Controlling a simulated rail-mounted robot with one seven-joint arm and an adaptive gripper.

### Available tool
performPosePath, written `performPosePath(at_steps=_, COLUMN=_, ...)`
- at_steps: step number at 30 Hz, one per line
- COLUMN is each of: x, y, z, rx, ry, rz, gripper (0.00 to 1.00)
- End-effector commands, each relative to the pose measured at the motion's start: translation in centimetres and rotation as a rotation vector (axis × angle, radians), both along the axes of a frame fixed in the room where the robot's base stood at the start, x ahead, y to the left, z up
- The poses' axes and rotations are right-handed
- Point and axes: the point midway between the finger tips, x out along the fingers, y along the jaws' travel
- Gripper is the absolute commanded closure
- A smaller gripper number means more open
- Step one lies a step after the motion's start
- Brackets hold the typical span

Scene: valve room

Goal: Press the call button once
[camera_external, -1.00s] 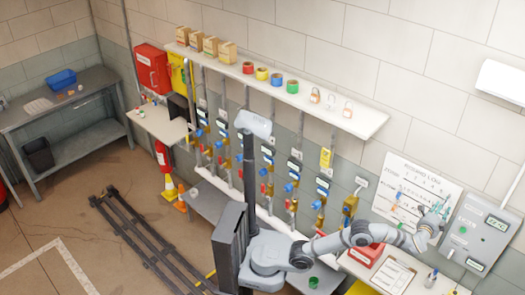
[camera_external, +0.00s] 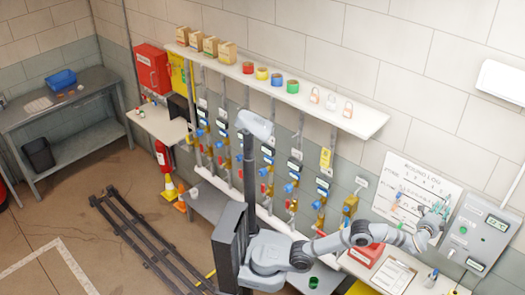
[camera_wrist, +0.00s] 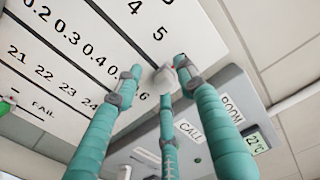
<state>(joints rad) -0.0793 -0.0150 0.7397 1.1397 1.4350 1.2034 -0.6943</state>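The grey wall panel (camera_external: 480,236) is at the far right of the outside view, with a green round button (camera_external: 463,230) on its left part and a small display (camera_external: 496,223) above. In the wrist view the panel (camera_wrist: 285,118) lies at the lower right, with a CALL label (camera_wrist: 190,132), a ROOM label (camera_wrist: 232,108) and a temperature display (camera_wrist: 257,143). My gripper (camera_wrist: 160,74) has teal fingers, straight and apart, with nothing seen held. In the outside view my gripper (camera_external: 437,210) is just left of the panel.
The white log sheet (camera_external: 415,185) is on the wall behind and left of my gripper; its printed numbers fill the upper left of the wrist view. Below are a clipboard (camera_external: 395,275), a red box (camera_external: 367,254) and a pen cup (camera_external: 431,279) on a white desk.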

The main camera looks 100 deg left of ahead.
Motion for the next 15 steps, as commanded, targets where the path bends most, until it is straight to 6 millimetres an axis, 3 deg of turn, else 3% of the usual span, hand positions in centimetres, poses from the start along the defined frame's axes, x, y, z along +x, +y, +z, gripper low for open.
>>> performPosePath(at_steps=15, x=0.0, y=0.0, z=0.0, rx=0.0, ry=0.0, rz=0.0, gripper=0.62)
